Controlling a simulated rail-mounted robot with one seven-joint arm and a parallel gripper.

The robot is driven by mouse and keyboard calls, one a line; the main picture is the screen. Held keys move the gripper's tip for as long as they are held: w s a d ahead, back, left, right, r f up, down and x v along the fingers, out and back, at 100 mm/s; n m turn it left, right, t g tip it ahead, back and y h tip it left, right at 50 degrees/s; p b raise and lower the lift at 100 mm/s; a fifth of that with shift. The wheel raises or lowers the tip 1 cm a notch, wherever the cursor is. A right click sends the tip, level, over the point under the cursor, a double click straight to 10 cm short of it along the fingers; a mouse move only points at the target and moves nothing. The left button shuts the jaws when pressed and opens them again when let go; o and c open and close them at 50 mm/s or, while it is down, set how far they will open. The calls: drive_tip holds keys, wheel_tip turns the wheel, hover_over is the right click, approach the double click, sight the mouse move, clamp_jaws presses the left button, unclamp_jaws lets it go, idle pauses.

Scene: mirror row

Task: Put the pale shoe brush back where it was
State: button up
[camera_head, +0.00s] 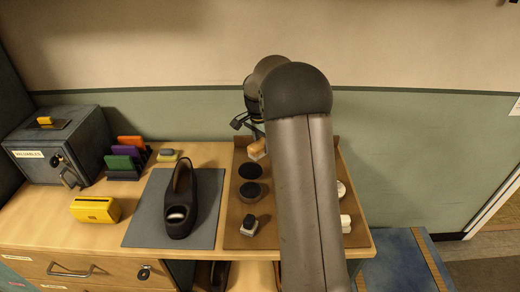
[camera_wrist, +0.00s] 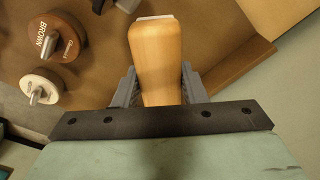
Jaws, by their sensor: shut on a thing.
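The pale shoe brush (camera_wrist: 157,50) has a light wooden body, with a strip of white showing at its far end in the wrist view. My gripper (camera_wrist: 158,88) is shut on it, one finger on each side. In the head view the brush (camera_head: 257,149) shows just left of my arm, over the back part of the brown tray (camera_head: 229,240). My arm hides most of my gripper there. I cannot tell whether the brush touches the tray.
A tin marked BROWN (camera_wrist: 60,38) shows in the wrist view. A dark shoe (camera_head: 180,203) stands on a grey mat (camera_head: 145,228).

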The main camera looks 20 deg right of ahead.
drive_tip(key=w+f, duration=0.2)
drive_tip(key=w+f+p, duration=0.1)
drive_tip(key=f, duration=0.1)
drive_tip(key=shift+w+d, duration=0.2)
drive_tip(key=shift+d, duration=0.1)
drive_tip(key=shift+f, duration=1.6)
drive_tip(key=shift+f, duration=0.1)
drive_tip(key=shift+f, duration=0.15)
drive_tip(key=o, duration=0.9)
drive_tip(key=shift+o, duration=0.2)
